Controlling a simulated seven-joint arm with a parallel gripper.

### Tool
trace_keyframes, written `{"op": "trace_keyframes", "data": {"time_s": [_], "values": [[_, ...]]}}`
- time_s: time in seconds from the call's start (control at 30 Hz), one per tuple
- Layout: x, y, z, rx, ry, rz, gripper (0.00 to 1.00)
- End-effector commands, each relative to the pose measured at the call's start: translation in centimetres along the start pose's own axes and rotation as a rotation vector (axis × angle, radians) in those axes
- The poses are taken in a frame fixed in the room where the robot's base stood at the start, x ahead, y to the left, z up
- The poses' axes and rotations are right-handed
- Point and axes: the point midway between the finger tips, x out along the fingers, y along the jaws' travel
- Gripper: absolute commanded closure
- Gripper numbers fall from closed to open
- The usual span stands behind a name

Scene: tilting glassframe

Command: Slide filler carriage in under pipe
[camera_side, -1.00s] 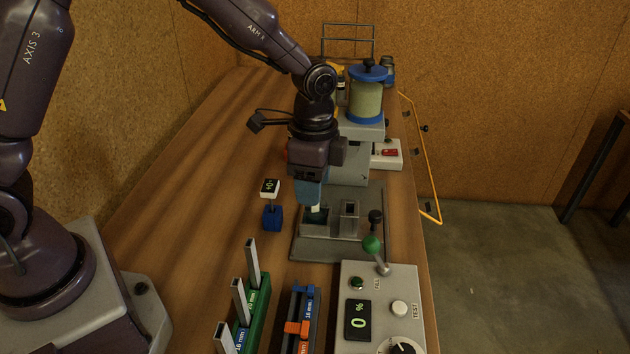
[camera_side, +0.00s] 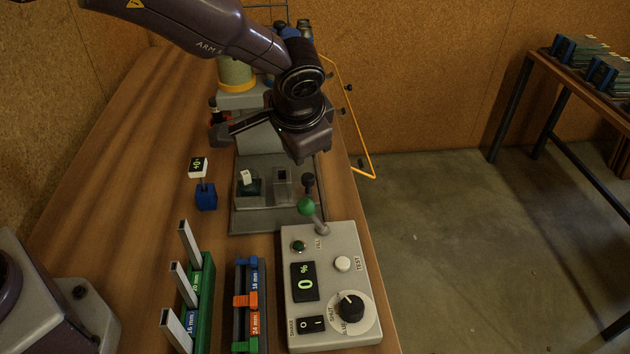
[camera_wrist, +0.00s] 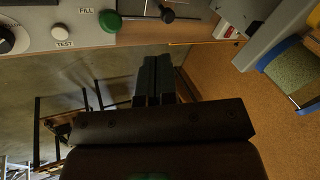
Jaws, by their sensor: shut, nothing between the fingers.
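The filler carriage (camera_side: 281,183) is on the grey base plate (camera_side: 272,219) in the side view, with a dark knob (camera_side: 308,181) at its right. A small white-topped piece (camera_side: 246,178) stands in the left pocket. The filler has a pale jar (camera_side: 236,75) with a yellow lower band; my arm covers part of it and I cannot make out the pipe. My gripper (camera_wrist: 155,65) is shut and empty in the wrist view, pointing past the table edge. The knob (camera_wrist: 168,15) shows beyond the fingertips.
A control panel (camera_side: 338,262) with a green-balled lever (camera_side: 306,206) stands in front of the base. A blue-based gauge (camera_side: 205,196), green rack (camera_side: 203,290) and block rack (camera_side: 250,318) stand left. An orange frame (camera_side: 350,115) lines the right edge.

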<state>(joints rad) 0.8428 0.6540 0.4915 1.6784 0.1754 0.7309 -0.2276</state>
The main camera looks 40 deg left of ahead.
Motion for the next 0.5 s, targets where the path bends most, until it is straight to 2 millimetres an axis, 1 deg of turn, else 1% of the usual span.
{"op": "trace_keyframes", "data": {"time_s": [0.03, 0.27, 0.3, 0.4, 0.5], "values": [[-0.6, 0.9, -0.7, -0.026, 0.037, -0.029, 1.00], [-3.2, 3.2, -3.1, -0.164, 0.194, -0.107, 1.00], [-2.6, 3.5, -3.1, -0.175, 0.201, -0.114, 1.00], [0.5, 4.5, -2.4, -0.175, 0.192, -0.113, 1.00], [2.4, 5.3, -2.0, -0.176, 0.193, -0.111, 1.00]]}}
